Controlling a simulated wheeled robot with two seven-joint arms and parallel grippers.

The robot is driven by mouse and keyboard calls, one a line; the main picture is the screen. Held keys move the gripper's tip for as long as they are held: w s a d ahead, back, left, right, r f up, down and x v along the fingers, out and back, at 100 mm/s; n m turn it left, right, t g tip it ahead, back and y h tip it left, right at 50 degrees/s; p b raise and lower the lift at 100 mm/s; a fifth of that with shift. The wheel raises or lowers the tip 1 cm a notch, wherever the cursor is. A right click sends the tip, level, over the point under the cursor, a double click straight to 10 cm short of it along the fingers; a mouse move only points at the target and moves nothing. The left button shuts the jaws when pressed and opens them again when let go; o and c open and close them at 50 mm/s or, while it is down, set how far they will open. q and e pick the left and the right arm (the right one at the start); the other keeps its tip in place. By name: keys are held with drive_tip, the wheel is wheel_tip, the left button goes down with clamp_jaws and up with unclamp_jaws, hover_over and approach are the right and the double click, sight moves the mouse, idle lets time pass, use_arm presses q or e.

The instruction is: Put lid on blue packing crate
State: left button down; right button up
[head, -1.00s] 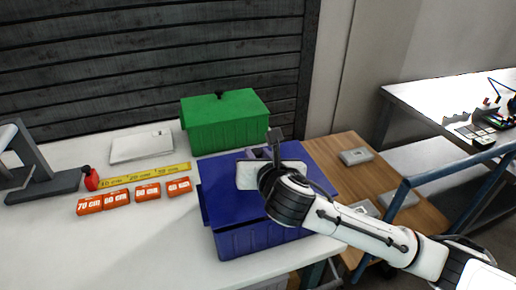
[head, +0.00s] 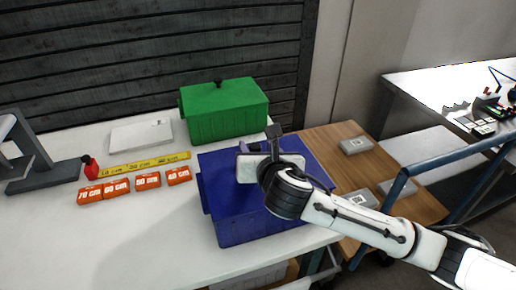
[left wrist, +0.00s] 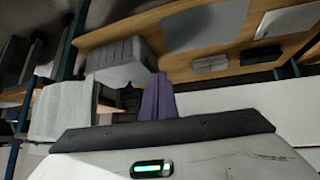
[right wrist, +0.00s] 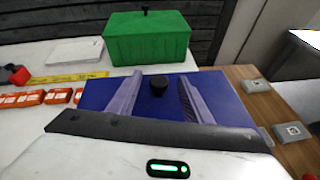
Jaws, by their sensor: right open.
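The blue packing crate (head: 255,223) stands at the right front edge of the white table. The blue lid (head: 222,171) lies on top of it and looks level and lined up with the rim. My right gripper (head: 259,142) is over the lid. In the right wrist view its two fingers (right wrist: 160,76) are spread apart, with the lid's black knob (right wrist: 159,84) between them and touching neither. The hand hides part of the lid in the head view. My left gripper (left wrist: 160,85) shows only in the left wrist view, its fingers together and empty, away from the crate.
A green crate (head: 225,118) with a lid stands behind the blue one. Orange length labels (head: 117,188), a yellow measuring strip (head: 145,164) and a white box (head: 141,134) lie to the left. A wooden surface (head: 330,150) with grey boxes is at right.

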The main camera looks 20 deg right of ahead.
drive_tip(key=v, duration=1)
drive_tip(key=shift+s+r, duration=0.1)
drive_tip(key=shift+r, duration=0.05)
